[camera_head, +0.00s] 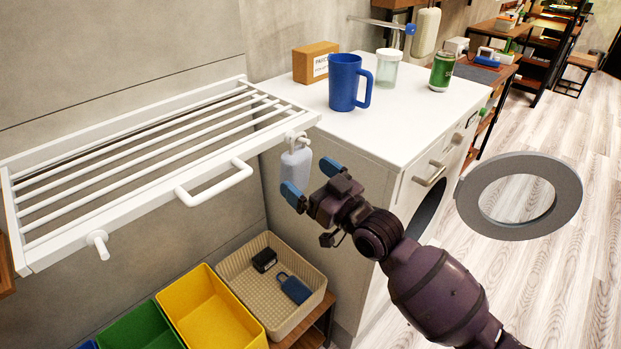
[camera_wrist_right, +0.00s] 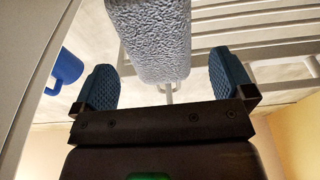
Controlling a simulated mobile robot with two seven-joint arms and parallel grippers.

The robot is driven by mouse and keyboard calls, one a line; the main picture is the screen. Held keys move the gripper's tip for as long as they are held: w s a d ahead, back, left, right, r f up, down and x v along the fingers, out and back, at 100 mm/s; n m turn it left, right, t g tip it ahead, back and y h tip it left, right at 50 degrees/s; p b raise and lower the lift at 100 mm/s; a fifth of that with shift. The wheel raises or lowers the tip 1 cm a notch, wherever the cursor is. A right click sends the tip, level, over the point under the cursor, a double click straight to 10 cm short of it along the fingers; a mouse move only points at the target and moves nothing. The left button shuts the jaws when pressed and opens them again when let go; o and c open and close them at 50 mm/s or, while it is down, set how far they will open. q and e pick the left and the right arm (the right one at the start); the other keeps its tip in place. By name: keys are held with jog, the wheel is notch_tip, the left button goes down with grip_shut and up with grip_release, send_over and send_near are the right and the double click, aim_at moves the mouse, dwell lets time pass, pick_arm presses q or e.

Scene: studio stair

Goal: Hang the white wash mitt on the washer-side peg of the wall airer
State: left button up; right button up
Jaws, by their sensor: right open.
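The white wash mitt (camera_head: 296,166) hangs below the washer-side peg (camera_head: 293,137) at the right end of the white wall airer's front rail (camera_head: 180,178). In the wrist view the fuzzy, pale mitt (camera_wrist_right: 152,38) shows beyond and between the finger pads, with a gap on each side. A thin white piece, loop or peg, shows at its end. My right gripper (camera_head: 311,181) is open beside the mitt, and no contact shows. It also shows in the wrist view (camera_wrist_right: 165,82) with nothing clamped. My left gripper is not in view.
The white washer top (camera_head: 400,125) holds a blue mug (camera_head: 345,82), a box (camera_head: 315,62), a jar (camera_head: 387,68) and a green can (camera_head: 442,70). Its round door (camera_head: 572,200) stands open at right. A beige basket (camera_head: 228,262) and yellow bin (camera_head: 205,312) stand below. Another peg (camera_head: 98,242) is at left.

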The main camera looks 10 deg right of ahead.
jog(key=v, duration=1.1)
jog(key=s+d+f+m+g+h, duration=0.1)
jog(key=d+f+h, duration=0.25)
jog(key=f, duration=0.35)
jog(key=s+d+f+m+g+h, duration=0.1)
jog(key=d+f+h, duration=0.25)
jog(key=f, duration=0.35)
jog(key=s+d+f+m+g+h, duration=0.1)
jog(key=s+d+f+m+h, duration=0.1)
jog(key=s+f, duration=0.4)
jog(key=s+d+f+m+g+h, duration=0.1)
jog(key=s+f+g+h, duration=0.1)
jog(key=s+f, duration=0.5)
jog(key=shift+s+d+f+m+g, duration=0.3)
jog(key=shift+s+d+m, duration=0.1)
jog(key=shift+s, duration=0.55)
jog(key=shift+a, duration=0.1)
